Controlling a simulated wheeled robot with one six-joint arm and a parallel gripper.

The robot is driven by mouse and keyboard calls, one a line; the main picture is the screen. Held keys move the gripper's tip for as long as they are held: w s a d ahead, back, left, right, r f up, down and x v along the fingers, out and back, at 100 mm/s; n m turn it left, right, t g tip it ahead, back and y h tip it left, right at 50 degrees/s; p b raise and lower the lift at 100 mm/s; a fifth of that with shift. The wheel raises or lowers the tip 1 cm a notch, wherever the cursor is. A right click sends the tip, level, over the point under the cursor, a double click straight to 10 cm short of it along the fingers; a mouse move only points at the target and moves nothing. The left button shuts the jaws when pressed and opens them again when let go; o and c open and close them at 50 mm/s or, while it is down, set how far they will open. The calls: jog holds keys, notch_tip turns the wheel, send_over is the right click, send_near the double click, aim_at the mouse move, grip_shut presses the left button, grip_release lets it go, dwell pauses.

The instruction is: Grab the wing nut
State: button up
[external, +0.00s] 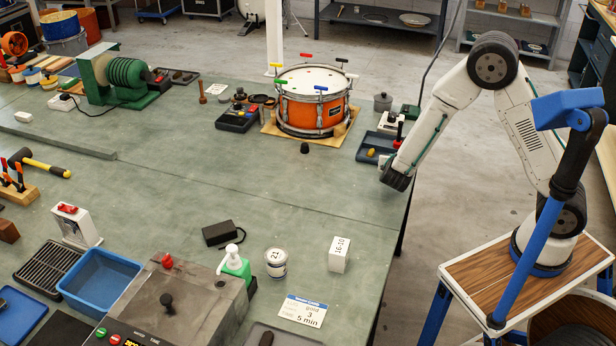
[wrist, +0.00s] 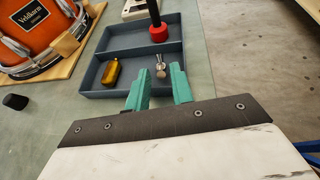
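A small silvery metal piece that looks like the wing nut (wrist: 160,68) lies in the near compartment of a blue-grey tray (wrist: 97,77), right of an amber piece (wrist: 111,72). My gripper (wrist: 160,84) shows two green fingers spread apart with nothing between them. Its fingertips point toward the tray's near edge, with the wing nut just ahead of the gap. Their height above the tray is hard to tell. In the external view the tray (external: 367,146) sits at the bench's right edge beside my wrist; I cannot make out the wing nut or the fingers there.
A black-handled tool with a red collar (wrist: 158,32) stands upright at the tray's far compartment. An orange drum (external: 313,103) on a wooden board is left of the tray. A dark rubber stopper (external: 304,148) lies nearby. The bench front of the drum is mostly clear.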

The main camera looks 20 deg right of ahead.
jog(key=x, duration=0.4)
jog(key=shift+w+f, duration=0.15)
jog(key=shift+f, duration=0.1)
grip_shut()
jog(key=shift+r, duration=0.1)
